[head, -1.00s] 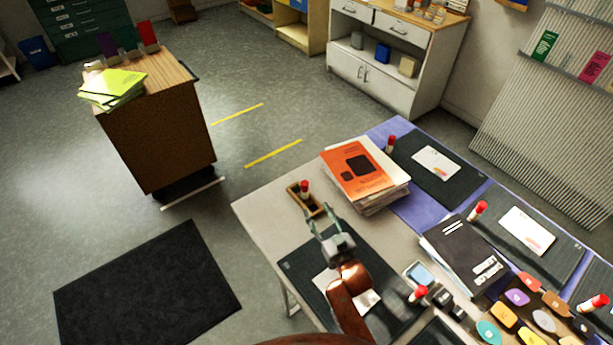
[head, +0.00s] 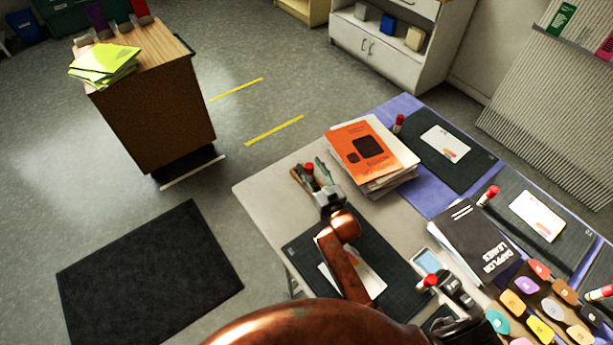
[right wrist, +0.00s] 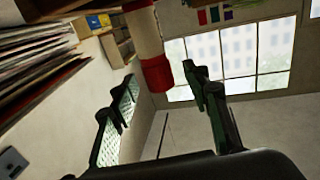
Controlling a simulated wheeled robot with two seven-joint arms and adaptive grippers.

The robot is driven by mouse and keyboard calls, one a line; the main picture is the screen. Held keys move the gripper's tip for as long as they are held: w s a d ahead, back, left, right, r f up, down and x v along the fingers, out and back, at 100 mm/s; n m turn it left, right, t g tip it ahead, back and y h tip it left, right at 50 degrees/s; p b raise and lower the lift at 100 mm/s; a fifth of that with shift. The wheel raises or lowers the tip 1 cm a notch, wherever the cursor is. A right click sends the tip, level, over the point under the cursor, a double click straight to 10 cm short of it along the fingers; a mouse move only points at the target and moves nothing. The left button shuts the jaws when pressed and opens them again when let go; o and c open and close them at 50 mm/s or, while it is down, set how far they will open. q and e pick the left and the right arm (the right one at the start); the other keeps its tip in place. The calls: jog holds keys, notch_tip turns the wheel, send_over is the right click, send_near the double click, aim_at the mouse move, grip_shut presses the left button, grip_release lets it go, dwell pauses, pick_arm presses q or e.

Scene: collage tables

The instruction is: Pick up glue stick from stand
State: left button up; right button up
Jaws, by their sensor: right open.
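A glue stick with a red cap (head: 309,168) stands at a small wooden stand (head: 296,176) near the left edge of the table. My right gripper (head: 311,173) is at the stand, its open fingers on either side of the cap. In the right wrist view, the red cap (right wrist: 156,73) and pale body of the stick reach in from the top between the open fingers (right wrist: 162,82). I cannot tell whether a finger touches it. The gripper and fingers partly hide the stand. My left gripper is not in view.
A stack of books with an orange cover (head: 366,150) lies close to the right of the stand. A dark mat with paper (head: 388,240) lies under my right arm. Other red-capped sticks (head: 399,122) stand farther right. A black book (head: 474,238) lies at right.

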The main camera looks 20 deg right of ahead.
jog(key=shift+w+a, duration=0.1)
jog(key=shift+w, duration=0.25)
grip_shut()
dwell(0.3)
